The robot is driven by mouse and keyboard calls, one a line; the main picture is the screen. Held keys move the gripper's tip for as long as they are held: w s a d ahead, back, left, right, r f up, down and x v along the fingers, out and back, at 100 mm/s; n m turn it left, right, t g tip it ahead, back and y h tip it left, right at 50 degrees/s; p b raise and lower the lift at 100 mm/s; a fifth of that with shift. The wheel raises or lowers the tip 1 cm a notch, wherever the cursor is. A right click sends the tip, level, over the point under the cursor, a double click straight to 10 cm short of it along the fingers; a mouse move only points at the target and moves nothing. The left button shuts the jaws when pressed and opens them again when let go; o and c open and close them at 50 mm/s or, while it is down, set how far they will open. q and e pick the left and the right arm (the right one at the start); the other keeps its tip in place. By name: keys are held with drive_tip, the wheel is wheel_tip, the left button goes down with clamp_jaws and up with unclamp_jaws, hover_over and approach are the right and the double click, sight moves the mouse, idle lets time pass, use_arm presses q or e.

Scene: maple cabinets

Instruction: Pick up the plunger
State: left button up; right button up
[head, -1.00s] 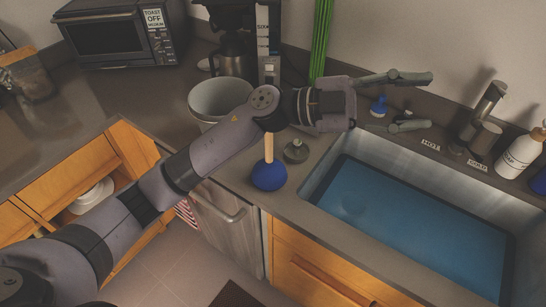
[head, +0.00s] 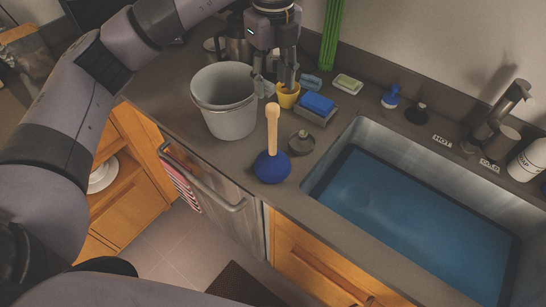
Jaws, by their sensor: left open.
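The plunger (head: 271,165) stands upright on the counter, left of the sink. It has a blue rubber cup and a light wooden handle pointing up. My left gripper (head: 275,82) is open and points down, above and behind the plunger's handle top in the picture. Its fingers overlap a small yellow cup (head: 288,98) in view; I cannot tell whether they touch it. No finger is around the plunger. My right gripper is not in view.
A grey bucket (head: 226,118) stands just left of the plunger. A dark stopper (head: 302,142) lies right of it. Behind are a blue sponge in a holder (head: 318,104) and a soap bar (head: 348,83). The sink (head: 408,219) opens to the right.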

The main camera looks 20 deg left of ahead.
sight(272, 106)
use_arm(q)
wheel_tip(272, 106, down, 7)
drive_tip(key=shift+r+p, duration=0.15)
drive_tip(key=shift+p, duration=0.95)
wheel_tip(272, 106, down, 5)
drive_tip(key=p, duration=0.3)
drive_tip(key=shift+a+r, duration=0.1)
drive_tip(key=shift+r, duration=0.05)
drive_tip(key=shift+f, duration=0.4)
drive_tip(key=shift+c, duration=0.2)
drive_tip(key=shift+c, duration=1.3)
clamp_jaws()
